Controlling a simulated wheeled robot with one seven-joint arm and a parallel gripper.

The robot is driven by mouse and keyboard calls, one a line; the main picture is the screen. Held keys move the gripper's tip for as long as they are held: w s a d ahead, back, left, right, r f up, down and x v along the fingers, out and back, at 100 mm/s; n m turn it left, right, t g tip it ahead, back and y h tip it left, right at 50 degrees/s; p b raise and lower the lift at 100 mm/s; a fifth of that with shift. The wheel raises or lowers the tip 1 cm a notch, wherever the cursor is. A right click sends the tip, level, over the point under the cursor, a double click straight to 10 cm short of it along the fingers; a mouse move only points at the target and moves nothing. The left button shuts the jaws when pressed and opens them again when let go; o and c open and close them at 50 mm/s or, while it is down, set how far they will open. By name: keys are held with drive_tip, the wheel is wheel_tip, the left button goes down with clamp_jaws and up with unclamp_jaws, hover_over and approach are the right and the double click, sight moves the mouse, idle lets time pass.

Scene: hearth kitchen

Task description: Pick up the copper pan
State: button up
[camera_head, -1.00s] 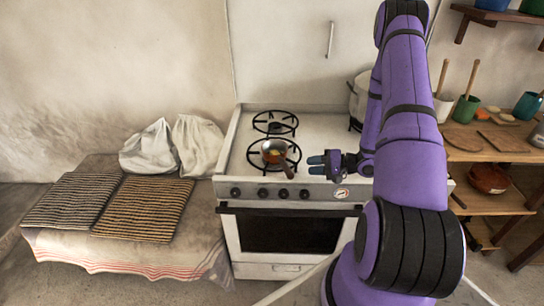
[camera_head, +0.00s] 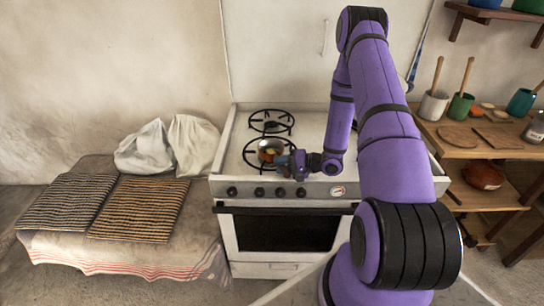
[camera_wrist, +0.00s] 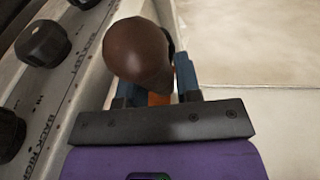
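My gripper's blue fingers (camera_wrist: 155,85) stand apart to either side of the handle. The gripper looks open, with no clear grip on the handle.
The stove's front knobs (camera_head: 280,192) lie just below my gripper; dark knobs (camera_wrist: 42,43) also show at the left of the wrist view. The rear burner (camera_head: 271,121) is empty. A wooden shelf (camera_head: 465,153) with cups stands right; a bench with striped mats (camera_head: 137,207) stands left.

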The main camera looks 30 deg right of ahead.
clamp_jaws()
drive_tip(key=shift+r, duration=0.1)
